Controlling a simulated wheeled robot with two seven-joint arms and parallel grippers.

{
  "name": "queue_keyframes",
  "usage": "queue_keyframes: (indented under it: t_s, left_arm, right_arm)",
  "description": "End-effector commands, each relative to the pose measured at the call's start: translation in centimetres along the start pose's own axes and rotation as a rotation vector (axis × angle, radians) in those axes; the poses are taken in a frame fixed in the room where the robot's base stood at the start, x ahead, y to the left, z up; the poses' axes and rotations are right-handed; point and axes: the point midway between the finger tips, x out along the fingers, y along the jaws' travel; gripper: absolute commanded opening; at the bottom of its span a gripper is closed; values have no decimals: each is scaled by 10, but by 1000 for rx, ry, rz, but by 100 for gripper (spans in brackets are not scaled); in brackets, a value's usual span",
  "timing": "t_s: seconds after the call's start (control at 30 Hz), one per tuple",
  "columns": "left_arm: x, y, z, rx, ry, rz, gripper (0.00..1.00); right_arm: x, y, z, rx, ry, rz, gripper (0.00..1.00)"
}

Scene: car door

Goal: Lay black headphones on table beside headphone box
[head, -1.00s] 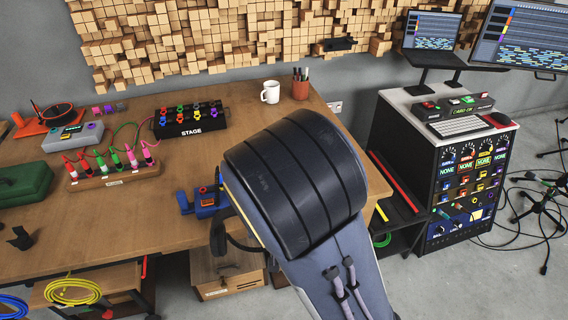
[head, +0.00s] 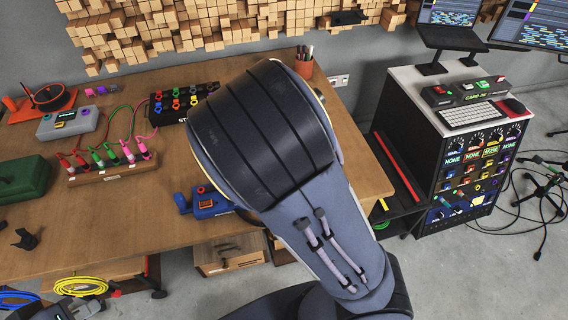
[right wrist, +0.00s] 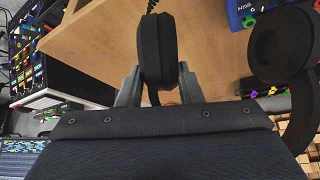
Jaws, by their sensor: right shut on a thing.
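In the right wrist view, my right gripper (right wrist: 157,88) is shut on the black headphones (right wrist: 155,45), with one ear cup between its fingers. The other ear cup and the headband show at the right of that view. In the head view, my right forearm hides that gripper and most of the headphones. A blue box (head: 205,203) with an orange panel, probably the headphone box, stands near the front of the wooden table (head: 100,215). It also shows at the top of the right wrist view (right wrist: 245,10). My left gripper (head: 78,308) barely shows at the bottom left; its jaws are unclear.
A wooden block with colourful plugs (head: 110,165), a green case (head: 22,180) and a black stage box (head: 180,103) are on the table. A mixer cabinet (head: 445,150) stands to the right. Bare tabletop lies left of the blue box.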

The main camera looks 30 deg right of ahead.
Motion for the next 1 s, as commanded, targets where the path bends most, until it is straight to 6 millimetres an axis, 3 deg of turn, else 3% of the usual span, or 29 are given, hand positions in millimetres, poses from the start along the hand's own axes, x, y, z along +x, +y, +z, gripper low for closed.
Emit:
queue_keyframes:
  t_s: [0.17, 0.47, 0.7, 1.0]
  left_arm:
    - [7, -3, 4, 0, 0, 0, 0]
    - [22, -10, 11, 0, 0, 0, 0]
    - [32, -15, 16, 0, 0, 0, 0]
    - [33, -15, 17, 0, 0, 0, 0]
  right_arm:
    - [19, 4, -10, 5, -1, 1, 2]
    - [84, 17, -56, 8, 1, 3, 2]
    - [136, 22, -63, 4, 0, 1, 2]
    - [165, 24, -63, 0, -3, 1, 2]
